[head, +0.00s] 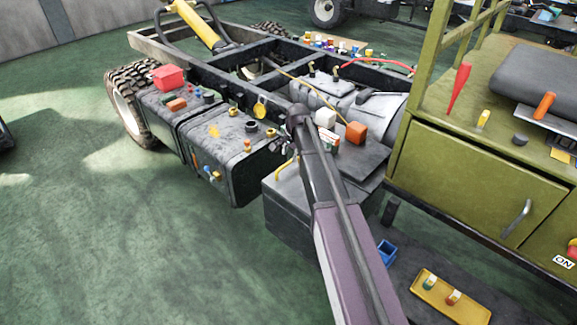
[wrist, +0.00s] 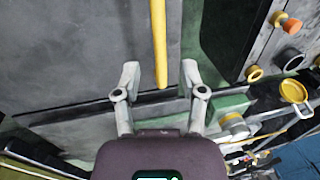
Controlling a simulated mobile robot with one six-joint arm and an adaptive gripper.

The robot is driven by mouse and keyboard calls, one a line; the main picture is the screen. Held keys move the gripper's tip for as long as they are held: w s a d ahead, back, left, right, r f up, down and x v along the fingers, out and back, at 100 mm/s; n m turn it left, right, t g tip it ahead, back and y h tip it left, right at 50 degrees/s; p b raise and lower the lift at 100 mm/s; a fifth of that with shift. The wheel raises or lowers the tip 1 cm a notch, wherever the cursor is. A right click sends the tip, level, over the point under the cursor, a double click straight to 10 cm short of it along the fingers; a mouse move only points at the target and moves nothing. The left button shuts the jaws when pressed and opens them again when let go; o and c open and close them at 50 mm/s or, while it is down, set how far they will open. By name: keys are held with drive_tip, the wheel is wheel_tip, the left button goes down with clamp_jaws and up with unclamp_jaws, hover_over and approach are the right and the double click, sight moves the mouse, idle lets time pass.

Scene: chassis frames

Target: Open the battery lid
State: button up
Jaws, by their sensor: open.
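The battery box (head: 290,222) is a dark grey box beside the chassis frame, near the middle of the head view. A yellow handle (head: 284,168) shows at its left edge, close to my gripper (head: 288,147). In the wrist view my gripper (wrist: 160,78) is open, with one pale finger on each side. A yellow bar (wrist: 159,40), likely that handle, runs down between the fingers in the picture. I see no clear contact with it. A grey flat surface (wrist: 75,50), likely the lid, fills the upper left. My arm hides part of the box in the head view.
Grey tanks (head: 240,155) with caps stand left of the box. A green cabinet (head: 470,185) stands on the right.

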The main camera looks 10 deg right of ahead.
sight(288, 163)
drive_tip(key=shift+w+a+f+b, duration=0.15)
drive_tip(key=shift+f+b, duration=0.7)
drive_tip(key=shift+f, duration=0.15)
drive_tip(key=shift+w+a+f+b, duration=0.1)
drive_tip(key=shift+w+f+b, duration=0.05)
drive_tip(key=shift+f+b, duration=0.75)
clamp_jaws()
